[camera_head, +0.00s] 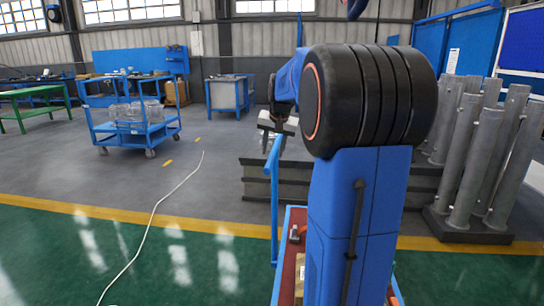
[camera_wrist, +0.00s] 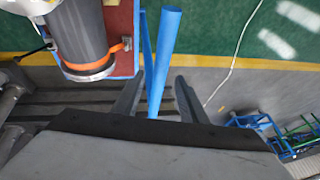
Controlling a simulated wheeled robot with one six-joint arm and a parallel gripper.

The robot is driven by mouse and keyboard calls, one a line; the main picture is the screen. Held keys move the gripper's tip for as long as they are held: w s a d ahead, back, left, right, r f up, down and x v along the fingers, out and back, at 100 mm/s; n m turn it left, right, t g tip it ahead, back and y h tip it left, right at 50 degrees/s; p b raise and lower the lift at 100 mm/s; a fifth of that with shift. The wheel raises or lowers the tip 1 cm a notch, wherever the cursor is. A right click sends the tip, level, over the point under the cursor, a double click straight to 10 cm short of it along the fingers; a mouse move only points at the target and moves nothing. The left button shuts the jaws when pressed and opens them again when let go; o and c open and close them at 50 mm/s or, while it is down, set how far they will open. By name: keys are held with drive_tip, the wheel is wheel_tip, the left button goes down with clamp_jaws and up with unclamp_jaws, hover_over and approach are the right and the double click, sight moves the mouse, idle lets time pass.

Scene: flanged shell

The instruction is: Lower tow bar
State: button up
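The tow bar (camera_head: 274,205) is a blue bar that stands upright at the left front corner of a cart with a red bed. In the wrist view the tow bar (camera_wrist: 163,60) shows as two blue lengths that meet near my fingers. My gripper (camera_wrist: 155,95) has its two dark fingers apart, one on each side of the bar, with gaps visible. In the head view my gripper (camera_head: 277,127) is at the bar's top end, partly hidden by my blue arm. Whether any finger touches the bar cannot be told.
The red cart bed (camera_head: 291,262) holds small items, largely hidden by my arm. Grey beams (camera_head: 255,180) lie behind the bar. Grey cylinders (camera_head: 475,165) stand on the right. A white cable (camera_head: 150,225) crosses the floor at left.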

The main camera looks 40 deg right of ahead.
sight(272, 157)
drive_tip(key=shift+x, duration=1.6)
clamp_jaws()
drive_tip(key=w+a+f+n+g+h, duration=0.1)
drive_tip(key=w+a+f+g, duration=0.15)
drive_tip(key=w+a, duration=0.7)
drive_tip(key=w+a+f+g+h, duration=0.1)
drive_tip(key=w+a+f+h, duration=0.15)
drive_tip(key=w+a, duration=0.65)
drive_tip(key=w+a+f+g+h, duration=0.1)
drive_tip(key=w+a+f+g, duration=0.1)
drive_tip(key=w+a+f, duration=1.1)
drive_tip(key=shift+w+f+n, duration=0.3)
drive_tip(key=shift+w+f, duration=0.55)
drive_tip(key=shift+w, duration=1.25)
drive_tip(key=shift+a+h, duration=0.1)
drive_tip(key=shift+h, duration=0.15)
unclamp_jaws()
